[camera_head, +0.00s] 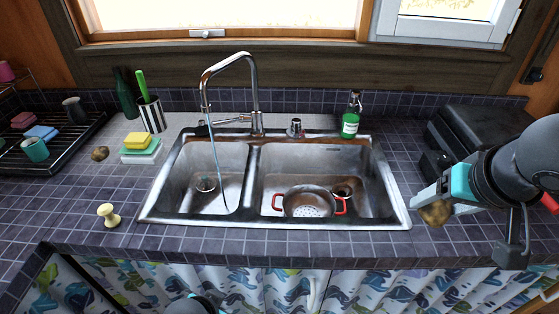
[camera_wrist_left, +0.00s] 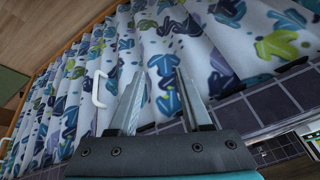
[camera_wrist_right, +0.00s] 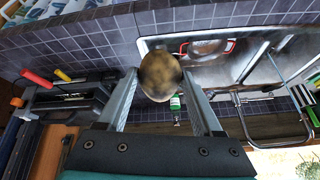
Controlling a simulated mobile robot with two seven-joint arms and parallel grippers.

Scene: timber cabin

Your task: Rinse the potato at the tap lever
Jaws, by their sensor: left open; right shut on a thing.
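The brown potato (camera_head: 435,213) is held between the fingers of my right gripper (camera_head: 428,204), over the counter right of the sink. It fills the space between those fingers in the right wrist view (camera_wrist_right: 160,77). The chrome tap (camera_head: 256,95) stands behind the double sink (camera_head: 252,185), its spout over the left basin. A thin bluish stream of water (camera_head: 216,165) falls from the spout into that basin. The tap lever (camera_head: 235,119) sits low at the tap's base. My left gripper (camera_wrist_left: 159,72) is open and empty, in front of the patterned curtain below the counter.
A red-handled colander (camera_head: 309,201) sits in the right basin. A green bottle (camera_head: 351,115) stands behind the sink. Sponges (camera_head: 140,145), a striped cup (camera_head: 151,115), a brown lump (camera_head: 100,153) and a dish rack (camera_head: 60,145) are at left. A black appliance (camera_head: 480,135) is at right.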

